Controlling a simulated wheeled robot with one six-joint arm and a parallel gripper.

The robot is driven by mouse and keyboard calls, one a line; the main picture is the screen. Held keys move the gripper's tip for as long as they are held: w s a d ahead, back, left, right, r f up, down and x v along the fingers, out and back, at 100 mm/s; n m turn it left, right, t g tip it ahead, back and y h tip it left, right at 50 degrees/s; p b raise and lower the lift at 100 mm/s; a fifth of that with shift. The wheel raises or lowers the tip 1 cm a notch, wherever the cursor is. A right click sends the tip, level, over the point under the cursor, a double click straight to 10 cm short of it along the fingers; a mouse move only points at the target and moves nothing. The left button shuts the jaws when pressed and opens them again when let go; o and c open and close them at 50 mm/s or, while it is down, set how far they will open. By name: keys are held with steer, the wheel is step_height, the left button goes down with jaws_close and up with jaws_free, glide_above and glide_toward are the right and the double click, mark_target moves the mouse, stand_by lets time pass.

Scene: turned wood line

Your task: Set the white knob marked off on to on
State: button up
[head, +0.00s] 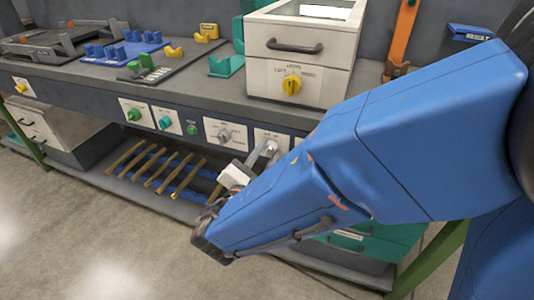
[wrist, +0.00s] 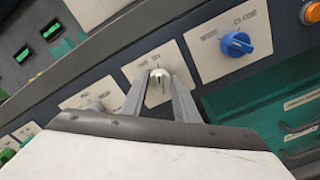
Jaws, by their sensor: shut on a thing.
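The white knob (wrist: 158,86) sits on a pale plate on the front panel, with small lettering above it that reads roughly "OFF ON" in the wrist view. My gripper (wrist: 158,84) is shut on this knob, with one finger on each side of it. In the head view my gripper (head: 262,155) reaches the plate (head: 276,137) from the front, and the knob is mostly hidden by the fingers. I cannot tell exactly which mark the knob points to.
A blue knob (wrist: 235,44) sits on the plate to the right in the wrist view, with an orange button (wrist: 312,12) beyond it. A grey knob (head: 224,135) and green knobs (head: 134,114) line the panel to the left. A shelf with wooden sticks (head: 160,168) lies below.

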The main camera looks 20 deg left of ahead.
steer(key=o, duration=1.1)
steer(key=shift+c, duration=0.2)
steer(key=shift+s, duration=0.1)
steer(key=s+a, duration=0.1)
steer(key=s, duration=1.6)
steer(key=shift+a, duration=0.15)
steer(key=shift+s, duration=0.1)
